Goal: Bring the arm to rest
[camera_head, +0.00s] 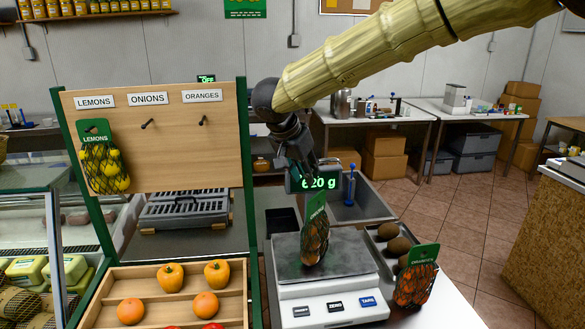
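My gripper (306,178) hangs at the end of my arm, pointing down in front of the green scale display. Its fingers are dark and small here, so I cannot tell whether they are open or shut. Just below it a net bag with a green label (315,238) stands upright on the metal plate of the scale (346,256). I cannot tell whether the fingertips touch the label. The display (322,181) seems to read 620 g, partly covered by the gripper.
A net bag labelled oranges (414,280) stands right of the scale, by a tray of brown round fruit (398,244). A peg board (155,150) at left holds a lemon bag (104,167); its other two pegs are bare. A wooden produce crate (185,302) sits below it.

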